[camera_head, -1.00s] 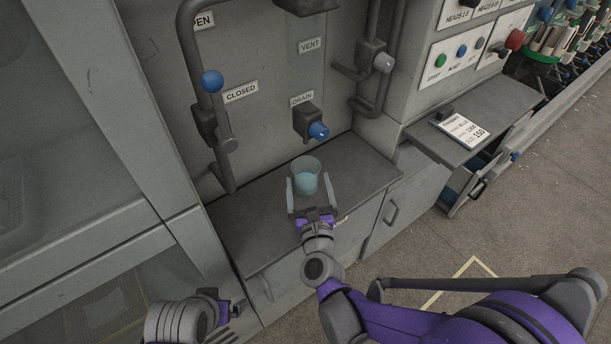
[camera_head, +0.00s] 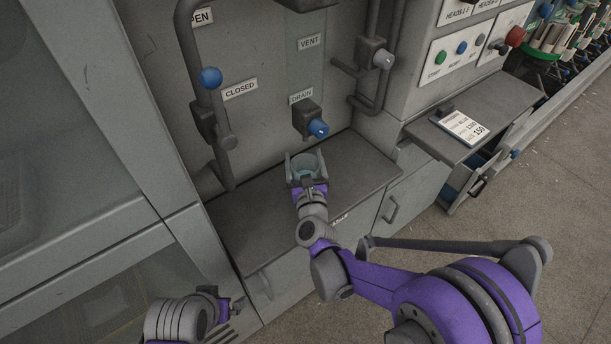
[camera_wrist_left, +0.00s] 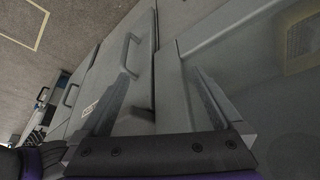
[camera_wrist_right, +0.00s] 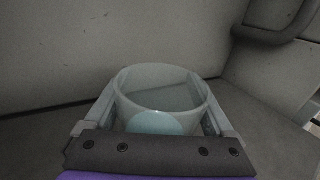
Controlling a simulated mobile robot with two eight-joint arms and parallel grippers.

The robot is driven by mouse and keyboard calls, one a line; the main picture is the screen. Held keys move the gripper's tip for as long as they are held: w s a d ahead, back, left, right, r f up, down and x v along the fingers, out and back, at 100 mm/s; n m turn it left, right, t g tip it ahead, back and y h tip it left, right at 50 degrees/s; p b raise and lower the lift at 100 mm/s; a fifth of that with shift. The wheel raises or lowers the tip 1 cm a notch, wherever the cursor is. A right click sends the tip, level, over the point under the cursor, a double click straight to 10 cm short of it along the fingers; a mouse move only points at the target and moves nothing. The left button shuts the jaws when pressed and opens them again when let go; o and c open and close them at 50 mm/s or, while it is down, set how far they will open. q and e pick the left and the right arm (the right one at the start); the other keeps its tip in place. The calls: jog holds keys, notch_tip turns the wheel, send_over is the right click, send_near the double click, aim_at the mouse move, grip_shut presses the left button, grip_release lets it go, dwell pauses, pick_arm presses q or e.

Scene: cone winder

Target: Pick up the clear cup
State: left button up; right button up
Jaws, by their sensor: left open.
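The clear cup (camera_head: 307,158) is see-through, with pale blue at its lower part. It is upright over the grey shelf (camera_head: 250,221) below the drain valve. My right gripper (camera_head: 305,162) has one finger on each side of it; its palm hides the cup's base in the head view. In the right wrist view the cup (camera_wrist_right: 160,93) fills most of the space between the fingers (camera_wrist_right: 160,118). I cannot tell whether both fingers press on it. My left gripper (camera_wrist_left: 155,95) is open and empty, low in front of the cabinet; it shows at the bottom left of the head view (camera_head: 232,303).
The blue-tipped drain valve (camera_head: 313,125) sticks out just behind and above the cup. A vertical pipe with a blue knob (camera_head: 211,78) stands left of it. A side ledge with a card (camera_head: 460,127) and an open drawer (camera_head: 470,178) are to the right.

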jog(key=c, duration=0.8)
jog(key=shift+o, duration=0.2)
